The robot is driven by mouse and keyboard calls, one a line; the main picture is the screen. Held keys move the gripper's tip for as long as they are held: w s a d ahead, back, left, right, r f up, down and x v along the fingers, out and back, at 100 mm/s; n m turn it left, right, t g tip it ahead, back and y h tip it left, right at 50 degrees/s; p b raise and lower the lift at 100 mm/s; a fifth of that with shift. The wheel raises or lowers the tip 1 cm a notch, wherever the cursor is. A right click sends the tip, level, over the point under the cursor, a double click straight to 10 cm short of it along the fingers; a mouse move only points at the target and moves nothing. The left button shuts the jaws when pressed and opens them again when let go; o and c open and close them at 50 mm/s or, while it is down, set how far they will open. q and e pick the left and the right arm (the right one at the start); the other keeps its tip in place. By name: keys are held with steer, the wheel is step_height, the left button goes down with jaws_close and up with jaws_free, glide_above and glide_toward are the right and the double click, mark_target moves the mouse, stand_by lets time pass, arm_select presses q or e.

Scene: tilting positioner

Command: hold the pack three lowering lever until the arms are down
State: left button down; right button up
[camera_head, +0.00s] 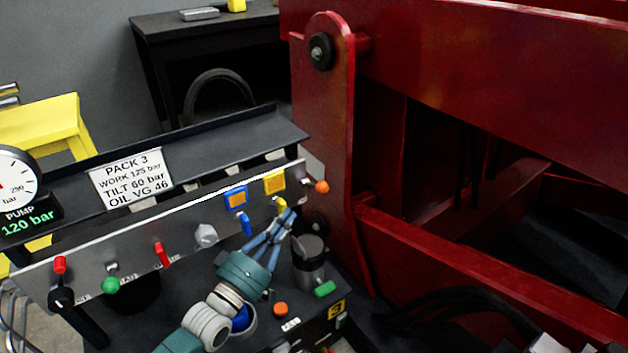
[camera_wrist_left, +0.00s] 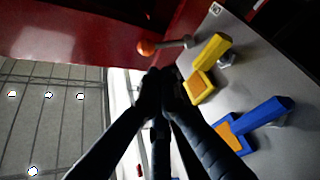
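The pack three panel (camera_head: 135,248) carries a row of levers. At its right end are a blue lever (camera_head: 246,224), a yellow lever (camera_head: 281,205) and an orange-ball lever (camera_head: 320,187). Which one is the lowering lever I cannot read. My left gripper (camera_head: 288,214) has its fingers drawn together, with nothing seen between them, just below the yellow lever. In the left wrist view the fingertips (camera_wrist_left: 162,78) point toward the orange ball (camera_wrist_left: 147,47). The yellow lever (camera_wrist_left: 212,52) and blue lever (camera_wrist_left: 262,117) are to their right. Contact cannot be told. My right gripper is not in view.
The large red arms (camera_head: 480,60) of the positioner stand raised at the right. A gauge (camera_head: 15,180) and a pump display reading 120 bar (camera_head: 28,222) are at the left. A metal cup (camera_head: 308,262) stands right of my gripper. A black table (camera_head: 205,30) is behind.

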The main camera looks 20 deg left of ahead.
mark_target(315, 185)
arm_select(q)
steer(key=shift+w+a+r+t, duration=0.1)
steer(key=shift+a+r+t, duration=0.25)
steer(key=shift+r, duration=0.2)
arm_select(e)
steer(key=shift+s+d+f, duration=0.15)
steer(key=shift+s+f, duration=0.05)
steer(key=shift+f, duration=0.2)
arm_select(q)
steer(key=shift+w+d, duration=0.1)
steer(key=x, duration=1)
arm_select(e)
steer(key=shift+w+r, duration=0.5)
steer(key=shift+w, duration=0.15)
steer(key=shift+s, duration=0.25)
arm_select(q)
steer(key=shift+f, duration=0.15)
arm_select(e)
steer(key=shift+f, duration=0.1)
arm_select(q)
steer(key=shift+d+f+b, duration=0.1)
steer(key=shift+f+b, duration=0.05)
steer(key=shift+b, duration=0.2)
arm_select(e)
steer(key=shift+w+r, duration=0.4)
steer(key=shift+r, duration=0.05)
